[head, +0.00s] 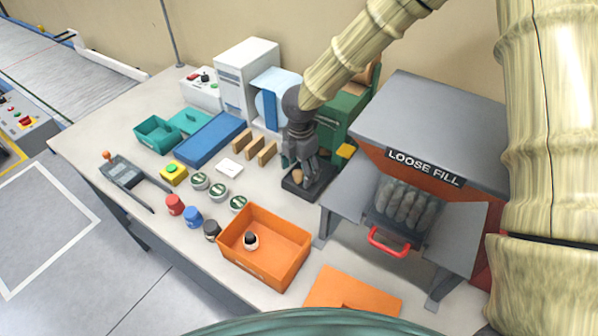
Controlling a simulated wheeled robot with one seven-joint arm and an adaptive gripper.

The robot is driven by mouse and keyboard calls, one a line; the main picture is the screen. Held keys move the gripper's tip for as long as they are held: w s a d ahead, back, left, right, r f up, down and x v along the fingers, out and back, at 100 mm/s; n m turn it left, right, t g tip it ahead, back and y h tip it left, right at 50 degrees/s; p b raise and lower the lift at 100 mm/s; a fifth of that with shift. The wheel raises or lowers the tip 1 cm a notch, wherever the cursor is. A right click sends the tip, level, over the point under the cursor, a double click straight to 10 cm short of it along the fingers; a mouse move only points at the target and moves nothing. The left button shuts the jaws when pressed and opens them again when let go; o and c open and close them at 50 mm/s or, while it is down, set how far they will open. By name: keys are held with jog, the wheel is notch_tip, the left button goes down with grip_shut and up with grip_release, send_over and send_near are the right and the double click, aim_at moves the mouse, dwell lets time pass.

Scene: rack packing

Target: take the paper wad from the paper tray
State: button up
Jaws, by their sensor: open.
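The paper wad (297,175) is a small tan lump low between my gripper's fingers, partly hidden by them. Below it lies the paper tray (293,190), a dark shallow tray on the table. My gripper (299,168) points down over the tray with its fingers apart around or just in front of the wad. I cannot tell whether the fingers touch it. A green machine (346,110) stands right behind the gripper.
The orange bin (290,232) holds a small dark-topped jar (250,240). The grey LOOSE FILL hopper (430,110) with a red handle (388,243) stands close on the right. Wooden blocks (267,153), a blue tray (210,139) and several round tins (219,193) lie to the left.

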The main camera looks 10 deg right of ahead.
jog(key=c, duration=0.8)
